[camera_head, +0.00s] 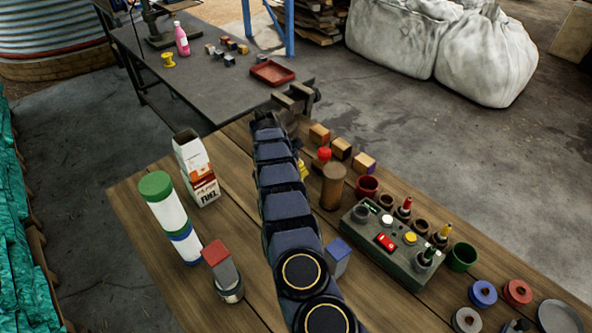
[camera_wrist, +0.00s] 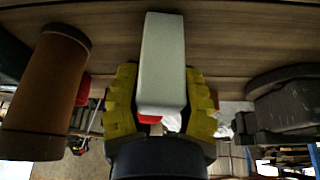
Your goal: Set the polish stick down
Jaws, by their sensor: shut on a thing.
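The polish stick (camera_wrist: 163,60) is a pale grey-green bar with a red end (camera_wrist: 150,118) in the wrist view. My gripper (camera_wrist: 160,100) has yellow ridged fingers, one on each side of the stick, and is shut on it. The long pale part extends towards the wooden bench (camera_wrist: 230,45); I cannot tell whether it touches the wood. In the head view, my arm hides the stick, and only a bit of yellow finger of my gripper (camera_head: 303,170) shows above the bench (camera_head: 140,215).
A brown cylinder (camera_head: 333,187) stands close beside my gripper, also in the wrist view (camera_wrist: 45,85). A dark vise (camera_head: 298,97) is beyond it. Wooden blocks (camera_head: 341,148) and a control box (camera_head: 392,245) are to the right; a carton (camera_head: 196,168) stands left.

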